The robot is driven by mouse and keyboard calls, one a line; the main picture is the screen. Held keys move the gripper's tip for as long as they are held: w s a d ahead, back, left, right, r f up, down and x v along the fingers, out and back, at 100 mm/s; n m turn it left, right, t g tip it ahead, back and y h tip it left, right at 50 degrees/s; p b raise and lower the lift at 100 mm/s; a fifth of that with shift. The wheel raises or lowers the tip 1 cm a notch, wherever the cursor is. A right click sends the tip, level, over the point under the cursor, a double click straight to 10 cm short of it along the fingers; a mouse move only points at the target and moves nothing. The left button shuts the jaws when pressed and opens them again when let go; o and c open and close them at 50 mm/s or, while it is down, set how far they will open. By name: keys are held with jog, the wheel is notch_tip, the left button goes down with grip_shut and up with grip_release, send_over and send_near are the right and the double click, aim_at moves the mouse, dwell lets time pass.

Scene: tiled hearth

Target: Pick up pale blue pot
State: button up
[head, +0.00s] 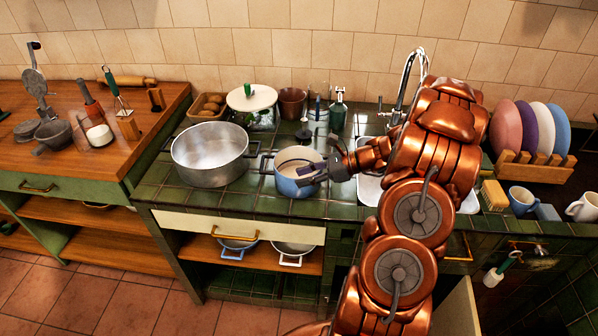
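The pale blue pot (290,187) stands upright on the green tiled counter, with a pale interior and a dark handle on its left side. My gripper (308,174) is at the pot's right side, with its dark fingers at or over the rim. The fingers hide the right part of the pot and any handle there. I cannot tell whether they touch it or are closed on it.
A large metal pot (210,163) stands close on the left. A white-lidded jar (252,100), a brown pot (292,103) and a green bottle (338,112) stand behind. The sink (369,188) is to the right. Another blue pot (237,245) is on the shelf below.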

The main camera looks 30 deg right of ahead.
jog(key=shift+x, duration=1.15)
jog(key=shift+c, duration=0.4)
grip_shut()
